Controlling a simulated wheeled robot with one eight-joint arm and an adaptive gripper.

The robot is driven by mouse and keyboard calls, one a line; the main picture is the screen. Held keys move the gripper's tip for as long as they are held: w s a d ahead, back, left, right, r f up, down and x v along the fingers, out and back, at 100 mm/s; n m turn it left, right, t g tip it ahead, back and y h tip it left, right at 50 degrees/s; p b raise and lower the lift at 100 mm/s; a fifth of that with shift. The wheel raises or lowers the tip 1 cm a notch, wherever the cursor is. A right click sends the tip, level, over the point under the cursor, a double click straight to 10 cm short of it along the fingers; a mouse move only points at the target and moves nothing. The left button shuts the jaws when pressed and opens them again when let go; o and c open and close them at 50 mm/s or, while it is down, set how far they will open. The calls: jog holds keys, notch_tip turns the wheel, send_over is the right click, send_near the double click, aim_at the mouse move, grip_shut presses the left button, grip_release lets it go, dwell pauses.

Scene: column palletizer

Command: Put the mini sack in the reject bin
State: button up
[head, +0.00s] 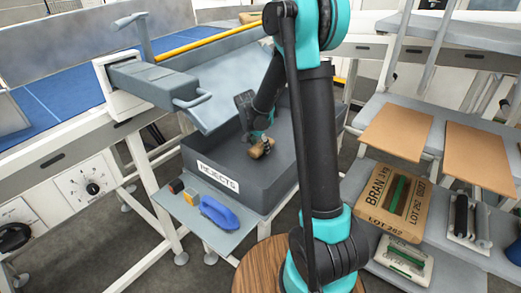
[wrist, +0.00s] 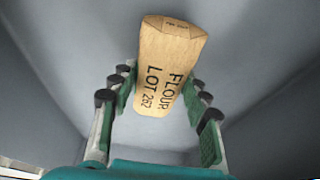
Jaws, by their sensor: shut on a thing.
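The mini sack (head: 257,151) is a small tan paper sack. In the wrist view the mini sack (wrist: 170,60) shows black lettering, "FLOUR LOT 262". My gripper (head: 264,143) is shut on it, with green-padded fingers on both sides of the sack in the wrist view (wrist: 160,92). The reject bin (head: 270,189) is a grey open box with a white "REJECTS" label on its front. My gripper holds the sack within the bin's opening as seen in the head view, between its grey walls. I cannot tell whether the sack touches the bin floor.
A grey chute (head: 212,95) slopes down behind the bin. A shelf in front holds a blue tool (head: 218,213) and small black and yellow blocks. At right, a rack holds a large bran sack (head: 398,203), a smaller white sack (head: 404,259) and brown boards (head: 397,131).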

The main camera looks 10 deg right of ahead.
jog(key=shift+f, duration=0.9)
jog(key=o, duration=1.3)
jog(key=shift+f, duration=0.1)
jog(key=v, duration=1.2)
